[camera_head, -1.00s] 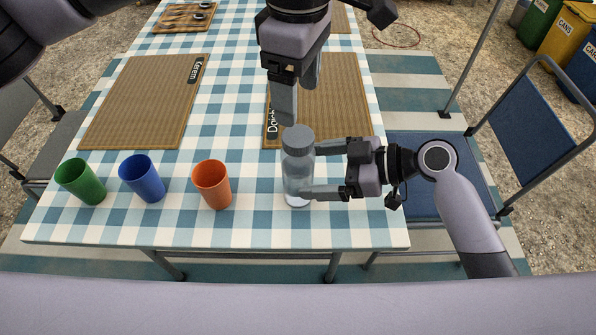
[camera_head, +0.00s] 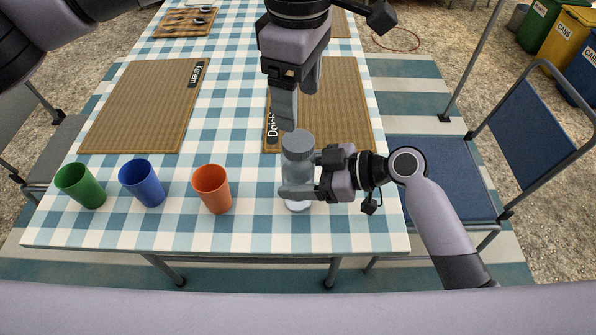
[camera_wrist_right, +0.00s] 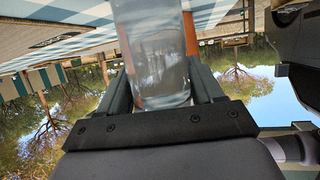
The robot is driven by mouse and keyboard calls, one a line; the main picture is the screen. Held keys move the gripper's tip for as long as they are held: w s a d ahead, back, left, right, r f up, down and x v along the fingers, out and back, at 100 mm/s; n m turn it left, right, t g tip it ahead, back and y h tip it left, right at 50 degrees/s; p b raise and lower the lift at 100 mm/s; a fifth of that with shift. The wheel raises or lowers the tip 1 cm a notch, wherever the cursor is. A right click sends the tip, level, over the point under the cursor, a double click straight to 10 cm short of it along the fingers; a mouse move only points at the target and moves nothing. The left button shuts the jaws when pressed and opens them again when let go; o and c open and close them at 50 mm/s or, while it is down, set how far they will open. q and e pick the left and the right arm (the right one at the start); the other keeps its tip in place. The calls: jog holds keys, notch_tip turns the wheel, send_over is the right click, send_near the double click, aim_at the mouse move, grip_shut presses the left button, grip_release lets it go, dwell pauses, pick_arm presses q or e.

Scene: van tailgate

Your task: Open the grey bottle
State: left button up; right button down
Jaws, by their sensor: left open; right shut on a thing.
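The grey bottle is a clear bottle (camera_head: 298,182) with a grey cap (camera_head: 298,143), standing upright on the checked tablecloth near the table's front edge. My right gripper (camera_head: 297,180) comes in from the right and is shut on the bottle's body, below the cap. In the right wrist view the clear bottle body (camera_wrist_right: 158,55) sits between the two fingers (camera_wrist_right: 160,85). My left gripper (camera_head: 298,105) is open and points down just above the cap. Its fingers overlap in this view, so I cannot tell the exact gap to the cap.
An orange cup (camera_head: 212,188), a blue cup (camera_head: 142,182) and a green cup (camera_head: 80,185) stand in a row to the left. Woven placemats (camera_head: 145,105) (camera_head: 335,100) lie behind. A blue chair (camera_head: 525,135) is at the right.

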aim_at(298, 140)
pick_arm(q)
jog(key=m, duration=0.3)
jog(key=shift+m, duration=0.4)
jog(key=m, duration=0.4)
jog(key=shift+m, duration=0.4)
jog(key=m, duration=0.4)
jog(key=shift+m, duration=0.3)
jog(key=m, duration=0.4)
jog(key=shift+m, duration=0.3)
jog(key=shift+f, duration=4)
jog(key=c, duration=1.1)
